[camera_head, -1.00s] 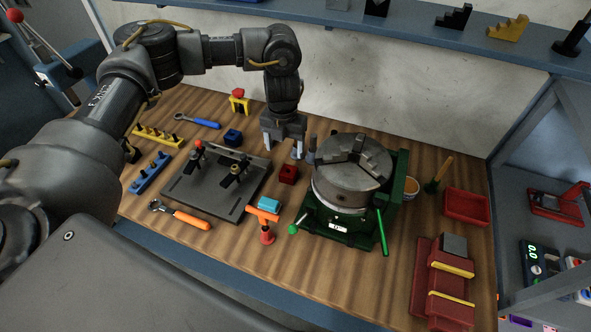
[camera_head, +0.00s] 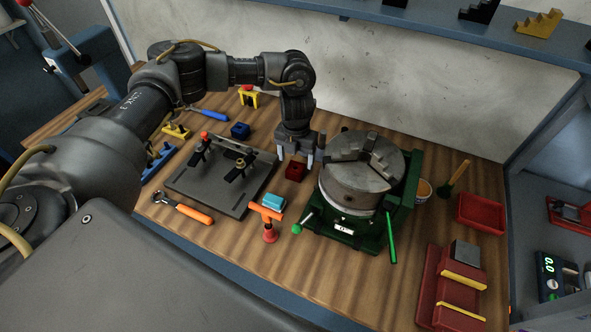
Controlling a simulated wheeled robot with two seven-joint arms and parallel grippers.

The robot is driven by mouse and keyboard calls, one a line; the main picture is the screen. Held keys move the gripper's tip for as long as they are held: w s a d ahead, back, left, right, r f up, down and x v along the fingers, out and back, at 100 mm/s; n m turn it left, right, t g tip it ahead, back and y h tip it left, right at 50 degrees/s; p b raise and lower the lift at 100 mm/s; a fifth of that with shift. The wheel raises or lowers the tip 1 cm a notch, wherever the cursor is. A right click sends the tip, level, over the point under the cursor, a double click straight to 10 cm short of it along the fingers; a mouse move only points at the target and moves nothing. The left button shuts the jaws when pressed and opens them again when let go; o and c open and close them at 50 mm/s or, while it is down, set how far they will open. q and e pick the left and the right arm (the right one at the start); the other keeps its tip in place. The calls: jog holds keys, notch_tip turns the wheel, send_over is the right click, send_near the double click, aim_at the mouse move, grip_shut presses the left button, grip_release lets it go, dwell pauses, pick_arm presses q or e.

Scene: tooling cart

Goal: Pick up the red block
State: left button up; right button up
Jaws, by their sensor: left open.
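The red block (camera_head: 295,171) is a small dark red cube on the wooden bench top, between the dark fixture plate and the green-based chuck. My left gripper (camera_head: 295,162) points down just above and behind it in the head view. Its fingers are apart, one toward each side of the block, and nothing is held. I cannot tell whether the fingertips reach down to the block's height. My right gripper is not in the head view.
The grey chuck (camera_head: 357,187) on its green base stands close to the right of the block. The fixture plate (camera_head: 208,189) with clamps lies left. A cyan block (camera_head: 274,202) and an orange-topped tool (camera_head: 268,227) are in front. A blue block (camera_head: 240,130) sits behind left.

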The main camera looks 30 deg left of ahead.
aim_at(295, 169)
pick_arm(q)
notch_tip(295, 169, down, 4)
jog(key=p, duration=0.2)
jog(key=shift+a+f+p, duration=0.15)
jog(key=shift+f+p, duration=0.05)
jog(key=shift+p, duration=0.2)
jog(key=shift+w+f, duration=0.1)
jog(key=shift+f, duration=0.3)
jog(key=shift+c, duration=0.3)
jog(key=c, duration=1.1)
